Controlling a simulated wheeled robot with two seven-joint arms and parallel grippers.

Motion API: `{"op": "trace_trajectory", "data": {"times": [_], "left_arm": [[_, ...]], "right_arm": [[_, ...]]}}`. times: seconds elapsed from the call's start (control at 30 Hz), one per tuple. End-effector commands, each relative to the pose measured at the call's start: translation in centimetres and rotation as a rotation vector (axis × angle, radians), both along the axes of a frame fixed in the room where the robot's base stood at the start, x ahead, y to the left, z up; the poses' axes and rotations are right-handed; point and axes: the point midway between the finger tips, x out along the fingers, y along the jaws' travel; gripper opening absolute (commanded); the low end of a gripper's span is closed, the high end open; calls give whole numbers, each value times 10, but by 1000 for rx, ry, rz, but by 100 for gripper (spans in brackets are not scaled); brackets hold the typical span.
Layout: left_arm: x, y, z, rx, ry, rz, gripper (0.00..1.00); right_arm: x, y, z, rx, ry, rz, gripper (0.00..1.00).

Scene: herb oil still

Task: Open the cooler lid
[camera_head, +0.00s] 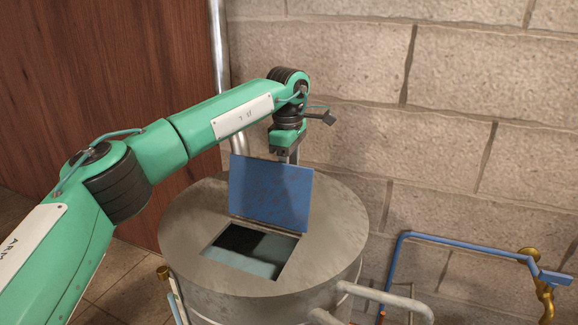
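The cooler (335,248) is a round grey drum with a rectangular opening (245,262) in its top. Its blue lid (272,193) stands up, nearly upright, along the back edge of the opening. Dark space and a pale blue-grey patch show inside. My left arm comes in from the left and its wrist hangs down behind the lid. My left gripper (291,156) is just behind the lid's top edge; its fingertips are hidden by the lid, so I cannot tell its opening or whether it touches. My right gripper is not in view.
A stone block wall (480,130) stands close behind the cooler. A vertical metal pipe (219,80) runs by the wooden panel (110,80). Blue pipe (455,243) with a brass valve (543,290) is at the right. Grey pipes (385,297) leave the cooler's front right.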

Motion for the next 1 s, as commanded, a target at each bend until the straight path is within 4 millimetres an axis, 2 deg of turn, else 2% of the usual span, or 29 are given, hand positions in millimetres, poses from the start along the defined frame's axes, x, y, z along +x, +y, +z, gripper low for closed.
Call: {"op": "trace_trajectory", "data": {"times": [0.57, 0.67, 0.83, 1.0], "left_arm": [[2, 1, 11, -4, -12, 3, 34], [0, 1, 24, -6, -15, 4, 34], [-4, 1, 61, -6, -16, 4, 34], [-8, 2, 100, -4, -9, 2, 34]], "right_arm": [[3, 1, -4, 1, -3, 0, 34], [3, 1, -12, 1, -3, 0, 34], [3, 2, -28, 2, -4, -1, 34], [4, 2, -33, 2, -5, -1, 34]]}}
